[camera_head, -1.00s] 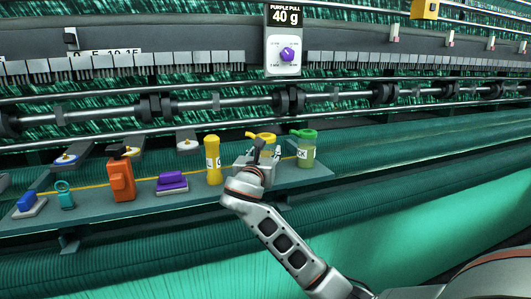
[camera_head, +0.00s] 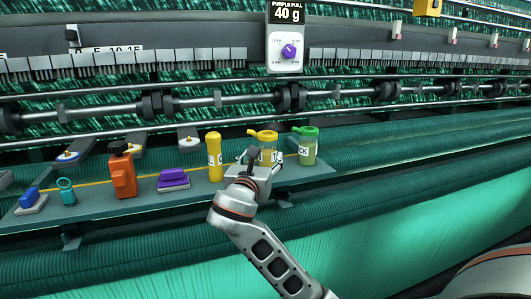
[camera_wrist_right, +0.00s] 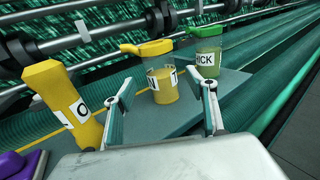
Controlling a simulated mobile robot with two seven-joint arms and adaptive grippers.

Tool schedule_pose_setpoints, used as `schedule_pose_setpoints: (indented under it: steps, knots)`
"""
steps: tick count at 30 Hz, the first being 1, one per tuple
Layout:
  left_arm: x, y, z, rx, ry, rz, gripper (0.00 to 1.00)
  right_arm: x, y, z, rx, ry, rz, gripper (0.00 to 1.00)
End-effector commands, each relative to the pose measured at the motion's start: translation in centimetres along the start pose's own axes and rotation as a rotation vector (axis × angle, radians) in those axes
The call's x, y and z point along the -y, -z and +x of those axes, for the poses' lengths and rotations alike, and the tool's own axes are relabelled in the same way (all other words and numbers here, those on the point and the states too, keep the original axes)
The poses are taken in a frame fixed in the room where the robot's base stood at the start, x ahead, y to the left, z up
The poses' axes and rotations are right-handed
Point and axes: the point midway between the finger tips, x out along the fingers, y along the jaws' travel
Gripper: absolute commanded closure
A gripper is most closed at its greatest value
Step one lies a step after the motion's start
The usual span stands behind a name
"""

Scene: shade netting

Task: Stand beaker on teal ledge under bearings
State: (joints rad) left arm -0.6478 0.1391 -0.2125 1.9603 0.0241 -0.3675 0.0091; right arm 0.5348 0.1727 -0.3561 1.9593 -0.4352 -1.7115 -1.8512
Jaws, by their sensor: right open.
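A clear beaker with yellow contents and a yellow spouted lid (camera_head: 265,134) stands upright on the grey-teal shelf (camera_head: 120,208). In the right wrist view this beaker (camera_wrist_right: 163,92) shows just ahead, between the spread fingertips, its label partly readable. My right gripper (camera_head: 252,160) is open and empty in front of it, hiding part of its body in the head view; I cannot tell whether it touches. A similar green-lidded beaker (camera_head: 308,149) stands to its right. Dark bearings (camera_head: 288,98) sit on a shaft behind and above the shelf. My left gripper is not in view.
A yellow bottle (camera_head: 215,158) stands close left of my right gripper. Further left are a purple block (camera_head: 173,179), an orange dispenser (camera_head: 122,174), a teal ring piece (camera_head: 67,191) and a blue block (camera_head: 29,198). A dark teal ribbed surface (camera_head: 390,140) lies clear to the right.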

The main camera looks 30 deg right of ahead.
Motion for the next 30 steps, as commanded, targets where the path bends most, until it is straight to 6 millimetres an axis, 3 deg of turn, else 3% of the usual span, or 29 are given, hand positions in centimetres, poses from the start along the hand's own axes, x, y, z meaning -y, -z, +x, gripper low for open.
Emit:
schedule_pose_setpoints:
  steps: [3, 9, 30]
  knots:
    - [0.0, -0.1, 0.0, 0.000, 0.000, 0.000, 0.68, -0.1, 0.1, -2.3, -0.002, -0.003, 0.001, 0.43]
    - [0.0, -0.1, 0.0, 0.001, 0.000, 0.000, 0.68, -0.1, 0.1, -4.3, -0.001, -0.002, 0.000, 0.43]
    - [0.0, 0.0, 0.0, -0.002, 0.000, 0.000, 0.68, 0.0, 0.0, -4.8, 0.001, 0.000, 0.000, 0.43]
